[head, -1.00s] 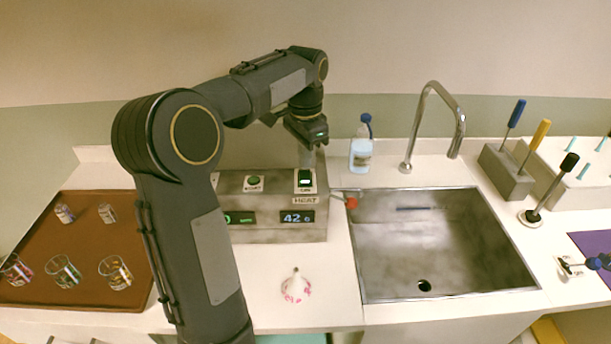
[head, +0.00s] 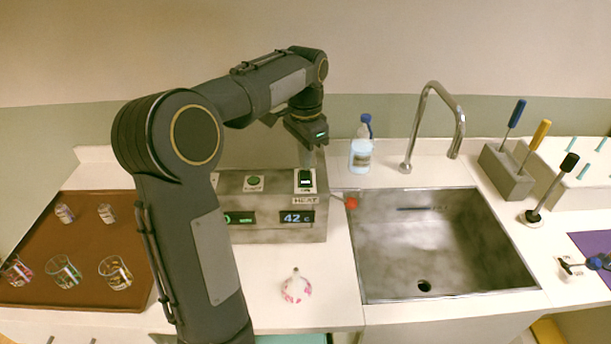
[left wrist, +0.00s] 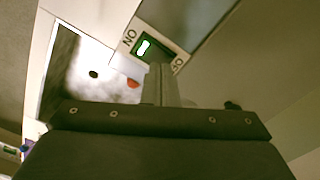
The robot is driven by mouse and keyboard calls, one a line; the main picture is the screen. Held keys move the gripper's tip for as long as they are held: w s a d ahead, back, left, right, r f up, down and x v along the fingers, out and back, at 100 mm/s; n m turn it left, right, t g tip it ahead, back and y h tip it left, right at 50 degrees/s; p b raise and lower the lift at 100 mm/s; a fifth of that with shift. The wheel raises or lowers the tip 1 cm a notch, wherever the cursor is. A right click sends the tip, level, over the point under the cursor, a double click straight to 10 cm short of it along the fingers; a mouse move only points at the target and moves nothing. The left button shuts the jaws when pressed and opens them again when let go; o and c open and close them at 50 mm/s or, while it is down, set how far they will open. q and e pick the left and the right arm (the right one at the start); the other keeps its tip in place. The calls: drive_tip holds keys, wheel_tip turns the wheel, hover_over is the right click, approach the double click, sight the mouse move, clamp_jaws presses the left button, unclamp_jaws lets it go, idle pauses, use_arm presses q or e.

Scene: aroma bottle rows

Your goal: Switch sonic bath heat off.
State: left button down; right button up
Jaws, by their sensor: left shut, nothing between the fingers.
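The sonic bath (head: 275,236) is a grey box on the counter, left of the sink. Its heat rocker switch (head: 305,180) sits on the top right, above the HEAT label and a display reading 42. In the left wrist view the switch (left wrist: 156,46) has a green lit window near its ON mark. My left gripper (head: 307,158) points down just behind the switch, shut and empty. In the left wrist view its fingers reach the switch's OFF side; I cannot tell whether they touch. My right gripper is not in view.
A green button (head: 254,180) lies left of the switch. A red-tipped lever (head: 351,202) sticks out right, beside the sink (head: 440,285). A wash bottle (head: 361,152) stands behind. A pink-white flask (head: 296,288) stands in front. A brown tray (head: 40,235) holds several glasses.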

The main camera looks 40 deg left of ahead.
sight(305, 173)
use_arm(q)
drive_tip(key=shift+f+b, duration=0.75)
drive_tip(key=shift+f, duration=0.5)
idle(0.8)
wheel_tip(305, 173, up, 7)
drive_tip(key=p, duration=0.7)
drive_tip(key=shift+r, duration=0.1)
idle(0.5)
drive_tip(key=s+d+f+n+t+h+b, duration=0.1)
drive_tip(key=s+d+f+n+t+h, duration=0.1)
drive_tip(key=s+d, duration=0.7)
drive_tip(key=s+d+f+n+t+h+b, duration=0.1)
drive_tip(key=s+d+f+n+t, duration=0.2)
drive_tip(key=s+d, duration=0.6)
drive_tip(key=s+f, duration=0.2)
drive_tip(key=s, duration=0.2)
drive_tip(key=shift+s+n+t+h, duration=0.2)
drive_tip(key=shift+n+t+h, duration=0.1)
drive_tip(key=shift+h, duration=0.1)
